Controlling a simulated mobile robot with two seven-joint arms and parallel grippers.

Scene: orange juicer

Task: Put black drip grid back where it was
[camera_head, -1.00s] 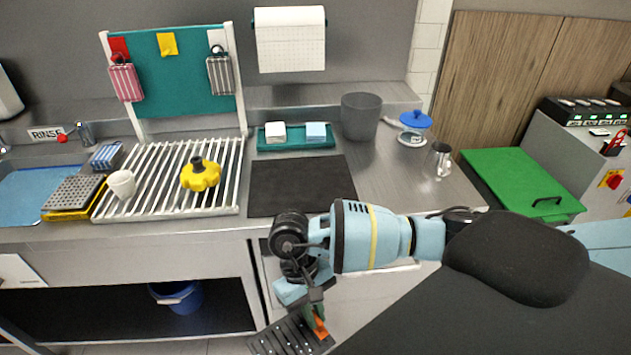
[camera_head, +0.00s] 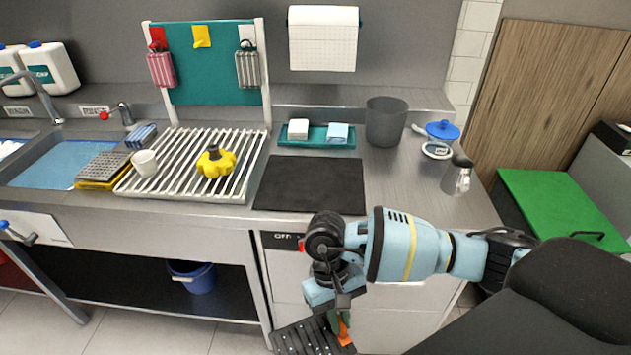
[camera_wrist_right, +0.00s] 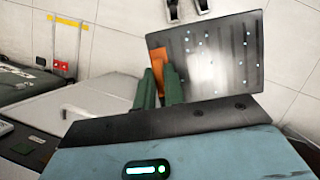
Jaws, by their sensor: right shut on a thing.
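The black drip grid (camera_head: 300,338) is a dark flat plate with light spots like water drops on it. My right gripper (camera_head: 338,322) is shut on its orange tab and holds it low in front of the counter, at the bottom of the head view. In the right wrist view the grid (camera_wrist_right: 215,58) stretches out beyond the green fingers (camera_wrist_right: 162,85), which close around the orange tab (camera_wrist_right: 168,68). The grid hangs over the floor, apart from the counter. My left gripper is not in view. No juicer shows clearly in these frames.
The steel counter holds a white drying rack (camera_head: 245,160), a yellow part (camera_head: 215,162), a black mat (camera_head: 310,184), a grey bin (camera_head: 386,122) and a metal jug (camera_head: 457,176). A green lid (camera_head: 560,215) is at the right. A blue bucket (camera_head: 192,277) stands below.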

